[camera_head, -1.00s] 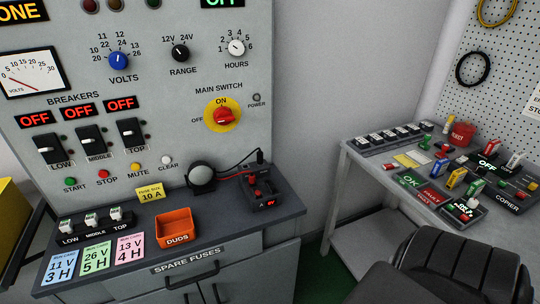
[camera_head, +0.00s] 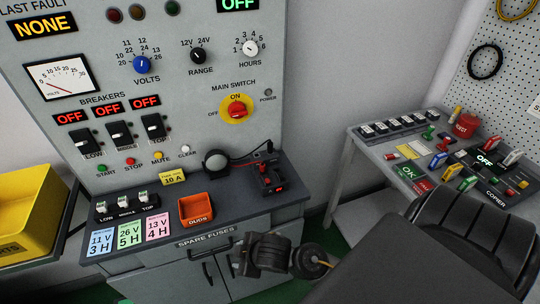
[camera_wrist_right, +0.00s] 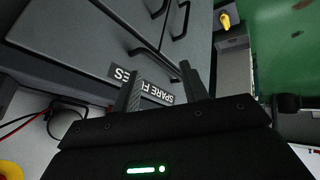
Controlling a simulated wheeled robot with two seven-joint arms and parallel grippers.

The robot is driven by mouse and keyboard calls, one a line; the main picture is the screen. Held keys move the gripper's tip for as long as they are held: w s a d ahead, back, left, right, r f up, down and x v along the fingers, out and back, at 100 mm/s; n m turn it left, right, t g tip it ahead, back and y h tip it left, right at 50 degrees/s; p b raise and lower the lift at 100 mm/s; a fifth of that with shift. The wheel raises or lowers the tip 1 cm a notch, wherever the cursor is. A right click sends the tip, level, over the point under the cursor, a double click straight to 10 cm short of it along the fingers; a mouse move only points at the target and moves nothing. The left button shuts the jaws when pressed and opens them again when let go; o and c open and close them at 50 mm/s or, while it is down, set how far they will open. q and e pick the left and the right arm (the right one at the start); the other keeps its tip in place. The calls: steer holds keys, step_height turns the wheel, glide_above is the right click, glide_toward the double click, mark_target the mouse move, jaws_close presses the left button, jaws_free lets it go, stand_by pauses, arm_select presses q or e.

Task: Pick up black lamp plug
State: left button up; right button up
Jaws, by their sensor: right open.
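The black lamp plug (camera_head: 269,146) appears as a small black piece standing at the back of the black socket block with red parts (camera_head: 271,178), at the right end of the cabinet top. A dark cable runs from it to the round black lamp (camera_head: 216,162). In the right wrist view the lamp (camera_wrist_right: 66,122) and its red and black wires show at the lower left; the plug cannot be made out. My right gripper (camera_wrist_right: 160,88) is open and empty, in front of the spare fuses drawer, below and away from the plug. My left gripper is out of view.
An orange duds bin (camera_head: 196,210) and a yellow fuse size card (camera_head: 172,177) sit on the cabinet top (camera_head: 238,200). The switch panel (camera_head: 190,105) rises behind. A yellow bin (camera_head: 25,215) stands left; a side table with several devices (camera_head: 365,148) stands right.

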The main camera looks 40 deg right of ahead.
steer(key=w+a+r+n+t+y, duration=0.2)
steer(key=w+a+r+n, duration=0.2)
steer(key=w+r+n, duration=0.55)
steer(key=n+g+h, duration=0.3)
steer(key=n+h, duration=0.3)
steer(key=n, duration=0.7)
glide_toward(270, 144)
steer(key=b+x, duration=0.1)
steer(key=x, duration=0.5)
steer(key=shift+d, duration=0.2)
steer(key=x, duration=0.5)
steer(key=shift+p, duration=0.3)
steer(key=shift+a, duration=0.1)
steer(key=shift+c, duration=0.3)
